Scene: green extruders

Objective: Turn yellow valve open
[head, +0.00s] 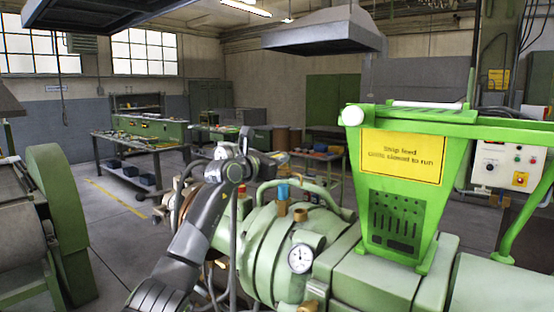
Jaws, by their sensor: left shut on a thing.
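My left arm rises from the lower left, and my left gripper (275,157) is at its upper end, in front of the green extruder (265,250). The gripper is shut on a small, dull yellow part at its tips, which I take to be the yellow valve. The jaws hide most of it, and I cannot tell how far it is turned. A blue-capped brass fitting (282,192) stands on the extruder just below and right of the gripper. A round white gauge (300,258) sits lower on the extruder. My right gripper is not in view.
A green hopper (395,225) with a yellow sign (402,157) rises on the right. A control box (508,165) is behind it. A green machine (58,215) stands at the left edge. A workbench (140,140) is at the back. Open floor lies between them.

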